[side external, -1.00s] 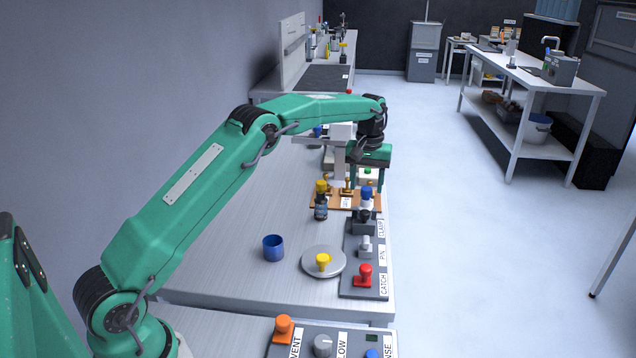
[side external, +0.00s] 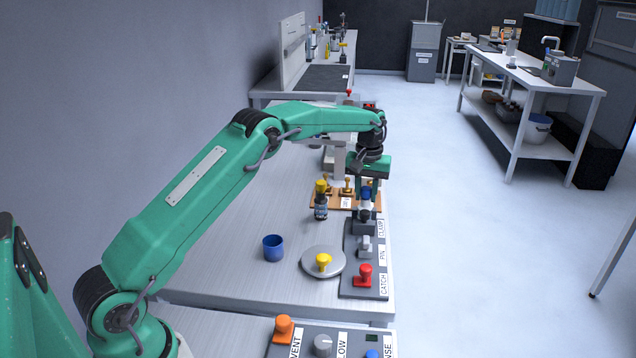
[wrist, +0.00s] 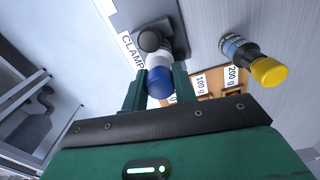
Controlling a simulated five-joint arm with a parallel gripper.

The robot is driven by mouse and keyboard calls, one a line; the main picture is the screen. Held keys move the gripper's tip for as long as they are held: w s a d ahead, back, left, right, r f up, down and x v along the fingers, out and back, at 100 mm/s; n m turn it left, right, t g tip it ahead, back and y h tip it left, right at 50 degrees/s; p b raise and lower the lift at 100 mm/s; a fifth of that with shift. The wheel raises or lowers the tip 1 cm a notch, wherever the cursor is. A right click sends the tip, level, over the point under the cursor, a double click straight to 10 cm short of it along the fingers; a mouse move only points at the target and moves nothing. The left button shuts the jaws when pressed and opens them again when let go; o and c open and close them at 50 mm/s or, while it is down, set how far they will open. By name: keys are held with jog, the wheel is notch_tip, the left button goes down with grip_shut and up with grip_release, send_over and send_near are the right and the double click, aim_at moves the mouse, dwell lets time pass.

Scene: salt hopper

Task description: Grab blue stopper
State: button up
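The blue stopper (side external: 366,193) is round-topped and sits on a white neck above the black clamp (side external: 366,215) at the far end of the grey strip. In the wrist view the blue stopper (wrist: 160,82) lies between the two green fingers, with the white part and dark clamp beyond it. My gripper (wrist: 159,88) points down over it, one finger on each side. The fingers appear to press on its sides; it still sits on the white neck. My gripper also shows in the side view (side external: 367,194).
A dark bottle with a yellow cap (side external: 321,200) stands left of the clamp, beside a wooden weight rack (side external: 318,205). A red catch knob (side external: 365,276), yellow knob on a round plate (side external: 323,274) and blue cup (side external: 273,248) are nearer.

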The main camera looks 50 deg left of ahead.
aim_at(367, 188)
jog(key=c, duration=0.3)
jog(key=shift+r, duration=1.55)
jog(key=s+d+r, duration=0.4)
jog(key=d+r, duration=0.4)
jog(key=d, duration=0.2)
jog(key=shift+s+d, duration=0.2)
jog(key=shift+d, duration=0.2)
